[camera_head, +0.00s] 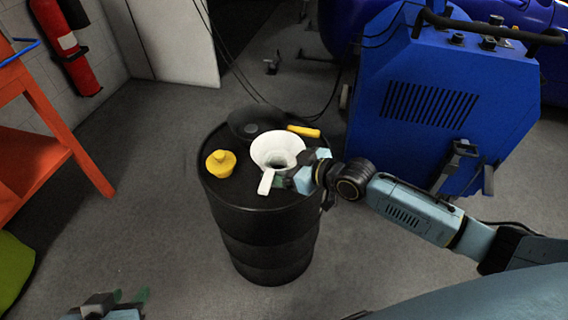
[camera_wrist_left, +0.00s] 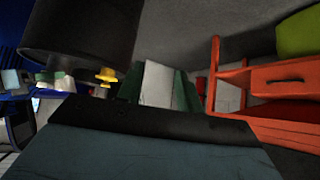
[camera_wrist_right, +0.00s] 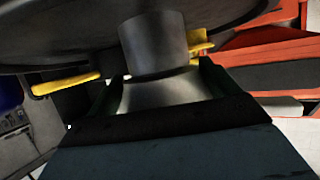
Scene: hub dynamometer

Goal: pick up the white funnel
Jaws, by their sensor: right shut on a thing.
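The white funnel (camera_head: 277,150) is at the top of the black drum, wide mouth up, with a white tab on its near side. My right gripper (camera_head: 298,177) reaches in from the right and is shut on the funnel's near right side. In the right wrist view, the pale funnel (camera_wrist_right: 160,95) fills the space between the fingers. I cannot tell whether it touches the drum top. My left gripper (camera_head: 108,306) is low at the bottom left, away from the drum. In the left wrist view its fingers (camera_wrist_left: 158,92) are apart, with only background between them.
The black drum (camera_head: 265,222) also carries a yellow funnel-shaped piece (camera_head: 220,163), a black round piece (camera_head: 257,122) and a yellow bar (camera_head: 303,131). A blue machine (camera_head: 445,105) stands at the right, an orange bench (camera_head: 62,128) at the left. Floor around the drum is clear.

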